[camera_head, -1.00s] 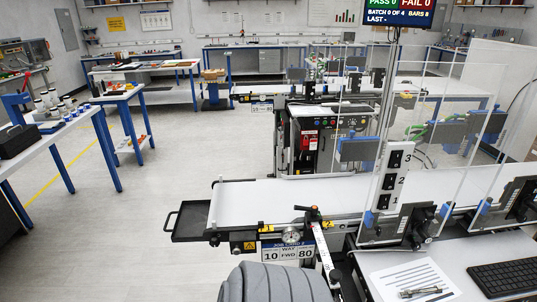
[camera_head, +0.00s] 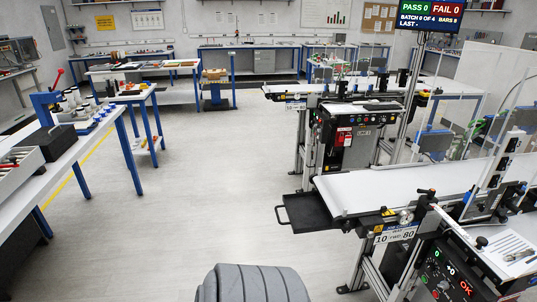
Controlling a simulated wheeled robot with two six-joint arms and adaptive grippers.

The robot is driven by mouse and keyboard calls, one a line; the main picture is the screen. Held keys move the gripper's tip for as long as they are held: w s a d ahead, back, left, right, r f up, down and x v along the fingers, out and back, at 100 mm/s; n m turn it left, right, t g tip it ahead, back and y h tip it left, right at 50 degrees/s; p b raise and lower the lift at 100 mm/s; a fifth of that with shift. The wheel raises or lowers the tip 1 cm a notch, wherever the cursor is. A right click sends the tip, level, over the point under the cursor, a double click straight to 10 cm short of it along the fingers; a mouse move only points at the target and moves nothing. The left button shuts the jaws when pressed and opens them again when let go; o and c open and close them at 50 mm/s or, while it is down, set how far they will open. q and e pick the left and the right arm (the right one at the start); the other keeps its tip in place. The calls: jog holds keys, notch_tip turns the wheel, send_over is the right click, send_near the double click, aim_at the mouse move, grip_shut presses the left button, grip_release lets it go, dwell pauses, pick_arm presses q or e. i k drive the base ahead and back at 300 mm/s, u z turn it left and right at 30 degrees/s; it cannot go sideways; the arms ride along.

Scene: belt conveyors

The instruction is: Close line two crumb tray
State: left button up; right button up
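A dark, shallow crumb tray (camera_head: 306,211) sticks out from under the left end of the near belt conveyor (camera_head: 375,187). Its loop handle (camera_head: 281,217) points left, towards open floor. The tray looks pulled out and empty. Neither of my grippers is in view.
A control box with lit buttons (camera_head: 447,275) stands below the near conveyor's front. A second conveyor (camera_head: 345,92) runs behind it. A white bench with blue legs (camera_head: 70,151) stands at left. The grey floor (camera_head: 200,190) between is clear.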

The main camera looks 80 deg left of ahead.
aim_at(307, 213)
jog(key=u, duration=2.5)
jog(key=i, duration=0.5)
jog(key=k, duration=0.5)
jog(key=u, duration=1.25)
jog(key=i, duration=1.15)
jog(key=z, duration=1.05)
